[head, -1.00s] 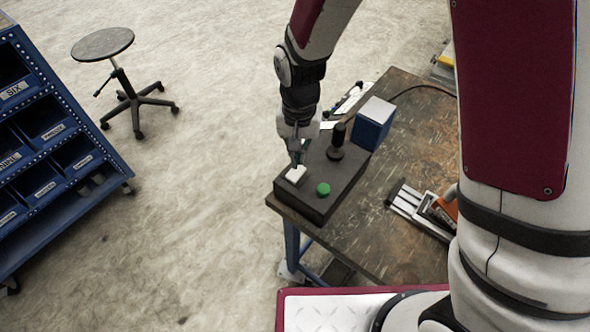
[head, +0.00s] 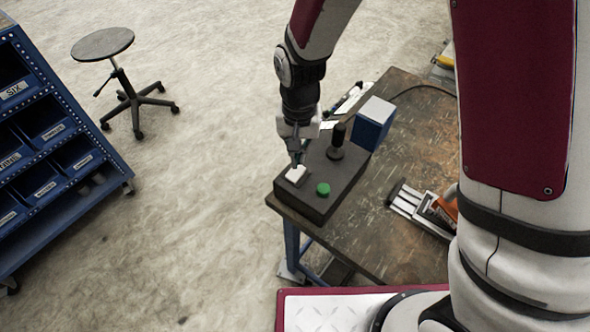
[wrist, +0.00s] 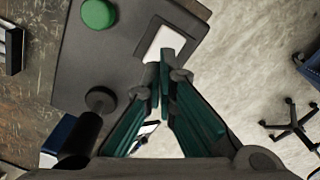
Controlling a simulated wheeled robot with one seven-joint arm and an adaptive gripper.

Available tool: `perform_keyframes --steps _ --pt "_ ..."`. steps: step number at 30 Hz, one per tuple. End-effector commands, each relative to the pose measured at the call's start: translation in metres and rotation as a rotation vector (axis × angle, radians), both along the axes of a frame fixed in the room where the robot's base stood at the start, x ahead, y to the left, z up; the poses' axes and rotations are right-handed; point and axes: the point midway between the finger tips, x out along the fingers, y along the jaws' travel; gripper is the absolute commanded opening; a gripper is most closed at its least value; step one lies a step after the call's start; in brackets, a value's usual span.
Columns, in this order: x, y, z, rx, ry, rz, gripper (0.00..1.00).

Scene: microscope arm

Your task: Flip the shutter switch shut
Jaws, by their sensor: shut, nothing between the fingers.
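A white rocker-like switch (head: 296,174) sits on the left end of a dark control box (head: 318,205) on the bench. My gripper (head: 296,160) points down right at the switch, its fingers together. In the wrist view the shut fingertips (wrist: 165,68) lie over the near edge of the white switch (wrist: 162,42). They look to be touching it or just above it; I cannot tell which. Which way the switch is tilted is too small to tell. The box also carries a green button (head: 323,188) and a black joystick (head: 336,143).
A blue and white block (head: 374,122) stands behind the joystick. The wooden bench top (head: 410,240) holds a grey and orange tool (head: 427,208) at the right. A blue bin rack (head: 60,150) and a stool (head: 103,45) stand on the floor to the left.

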Motion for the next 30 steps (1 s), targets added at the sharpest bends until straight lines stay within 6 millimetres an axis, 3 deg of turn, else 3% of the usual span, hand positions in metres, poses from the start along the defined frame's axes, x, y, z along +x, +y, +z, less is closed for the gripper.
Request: perform_keyframes --steps 30 --pt "0.000 0.000 -0.011 0.000 0.000 0.000 0.00"
